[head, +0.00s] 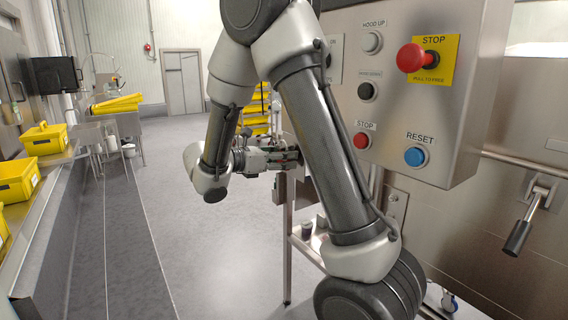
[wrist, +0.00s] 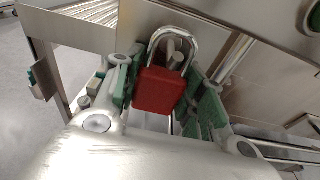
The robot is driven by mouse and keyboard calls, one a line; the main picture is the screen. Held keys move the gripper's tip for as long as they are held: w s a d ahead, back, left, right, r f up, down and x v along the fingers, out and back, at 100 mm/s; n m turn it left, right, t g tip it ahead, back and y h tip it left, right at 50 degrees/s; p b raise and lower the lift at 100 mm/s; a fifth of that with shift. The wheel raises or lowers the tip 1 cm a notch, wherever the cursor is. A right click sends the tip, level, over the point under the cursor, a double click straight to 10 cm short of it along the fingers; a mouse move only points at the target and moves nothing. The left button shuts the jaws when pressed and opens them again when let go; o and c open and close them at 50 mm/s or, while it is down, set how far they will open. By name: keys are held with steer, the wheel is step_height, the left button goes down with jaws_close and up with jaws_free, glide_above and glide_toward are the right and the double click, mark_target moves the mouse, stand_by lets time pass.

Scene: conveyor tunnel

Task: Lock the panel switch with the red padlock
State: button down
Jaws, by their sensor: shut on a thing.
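The red padlock (wrist: 160,90) sits between the green-padded fingers of my gripper (wrist: 163,98) in the wrist view, its steel shackle pointing up. A small grey peg-like part (wrist: 176,60) shows through the shackle loop; I cannot tell whether the shackle passes around it or is only in front of it. In the head view my gripper (head: 287,158) is beside the lower left of the steel control panel (head: 465,100), partly behind my arm. The padlock is hidden there. I cannot clearly make out the panel switch; my arm covers part of the panel's left side.
The panel carries a red emergency stop (head: 411,58), a blue reset button (head: 415,157) and other buttons. A lever handle (head: 520,232) is on the right wall. Yellow crates (head: 43,140) stand at the left. The floor aisle is clear.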

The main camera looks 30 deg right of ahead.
steer(key=shift+r, duration=0.3)
steer(key=a, duration=0.6)
steer(key=shift+a, duration=0.25)
stand_by(0.5)
steer(key=shift+s, duration=0.1)
stand_by(0.7)
